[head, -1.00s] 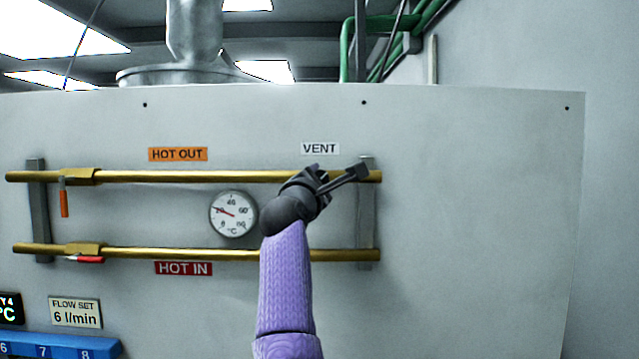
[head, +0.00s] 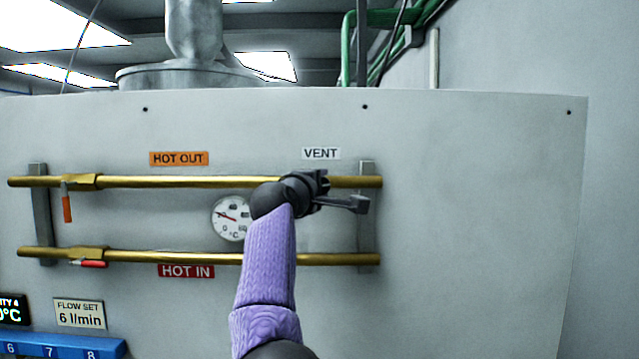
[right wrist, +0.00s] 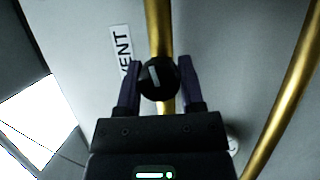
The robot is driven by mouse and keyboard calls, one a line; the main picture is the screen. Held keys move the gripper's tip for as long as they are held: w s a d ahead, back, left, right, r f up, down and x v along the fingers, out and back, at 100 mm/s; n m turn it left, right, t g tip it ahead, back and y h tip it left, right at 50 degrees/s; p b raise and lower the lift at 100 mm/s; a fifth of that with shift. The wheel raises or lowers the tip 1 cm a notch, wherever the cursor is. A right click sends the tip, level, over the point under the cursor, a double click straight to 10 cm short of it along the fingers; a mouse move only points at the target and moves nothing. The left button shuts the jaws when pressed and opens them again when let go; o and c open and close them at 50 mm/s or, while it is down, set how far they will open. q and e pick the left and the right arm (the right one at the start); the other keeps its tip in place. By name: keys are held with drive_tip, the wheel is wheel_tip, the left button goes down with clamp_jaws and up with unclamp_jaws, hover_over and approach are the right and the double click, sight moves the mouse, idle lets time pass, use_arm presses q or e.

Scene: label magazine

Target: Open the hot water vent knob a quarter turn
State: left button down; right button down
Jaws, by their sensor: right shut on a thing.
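The vent knob (right wrist: 158,78) is round and black with a pale line across its face, in front of the upper brass pipe in the right wrist view. My right gripper (right wrist: 158,85) has one finger on each side of the knob and is shut on it. In the head view my right gripper (head: 322,185) is at the upper brass pipe (head: 220,181), just under the white VENT label (head: 321,153), and it hides the knob. The VENT label also shows in the right wrist view (right wrist: 122,55). My left gripper is not in view.
The lower brass pipe (head: 320,259) runs below. A round dial (head: 228,217) is partly covered by my right arm. An orange-handled valve (head: 67,208) and a red-handled valve (head: 92,264) are at left. The panel (head: 470,220) is bare at right.

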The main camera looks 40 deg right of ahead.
idle(0.4)
drive_tip(key=shift+c, duration=1)
unclamp_jaws()
drive_tip(key=b+v, duration=0.7)
drive_tip(key=v, duration=0.2)
drive_tip(key=shift+s+a, duration=0.2)
drive_tip(key=shift+a, duration=0.2)
